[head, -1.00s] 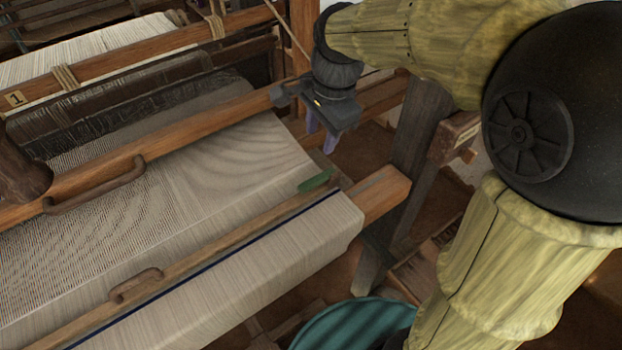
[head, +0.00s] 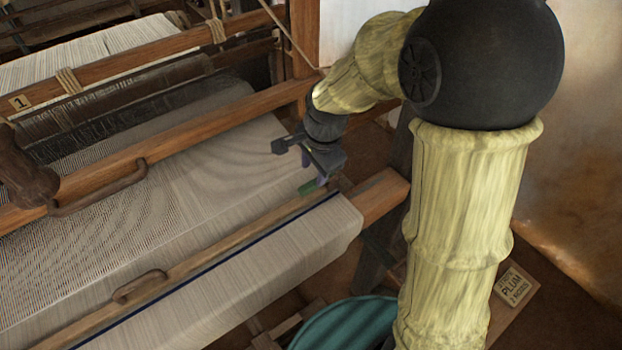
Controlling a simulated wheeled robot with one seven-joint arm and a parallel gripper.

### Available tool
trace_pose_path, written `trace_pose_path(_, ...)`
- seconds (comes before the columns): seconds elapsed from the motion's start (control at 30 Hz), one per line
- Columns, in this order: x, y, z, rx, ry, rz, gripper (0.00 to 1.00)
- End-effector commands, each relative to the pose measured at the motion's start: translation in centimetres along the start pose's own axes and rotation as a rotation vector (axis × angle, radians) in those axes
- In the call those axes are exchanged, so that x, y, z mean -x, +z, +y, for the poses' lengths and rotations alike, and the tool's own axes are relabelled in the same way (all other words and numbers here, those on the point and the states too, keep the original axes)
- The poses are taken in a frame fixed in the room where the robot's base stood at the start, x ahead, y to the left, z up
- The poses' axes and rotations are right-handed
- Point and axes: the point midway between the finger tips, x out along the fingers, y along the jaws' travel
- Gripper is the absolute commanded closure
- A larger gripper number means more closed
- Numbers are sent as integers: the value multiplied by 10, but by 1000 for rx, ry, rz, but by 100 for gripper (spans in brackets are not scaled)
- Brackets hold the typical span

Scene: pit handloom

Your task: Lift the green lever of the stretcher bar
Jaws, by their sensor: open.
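The stretcher bar (head: 200,260) is a long wooden bar lying across the pale cloth (head: 225,165) near its front roll. The green lever (head: 307,188) is at the bar's right end and is partly hidden by my gripper. My gripper (head: 313,171) is open, with its purple fingertips pointing down at the lever, just above or beside it. I cannot tell whether the fingers touch the lever.
A wooden beam with a curved brown handle (head: 100,190) crosses the cloth behind the bar. A smaller handle (head: 139,286) sits on the bar at left. A teal round container (head: 345,325) stands below at front.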

Motion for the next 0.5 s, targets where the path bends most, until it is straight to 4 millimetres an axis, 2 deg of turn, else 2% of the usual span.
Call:
trace_pose_path(0.3, -49, 0, 0, 0, 3, -2, 60)
trace_pose_path(0.5, -62, 0, 0, 0, 0, 0, 60)
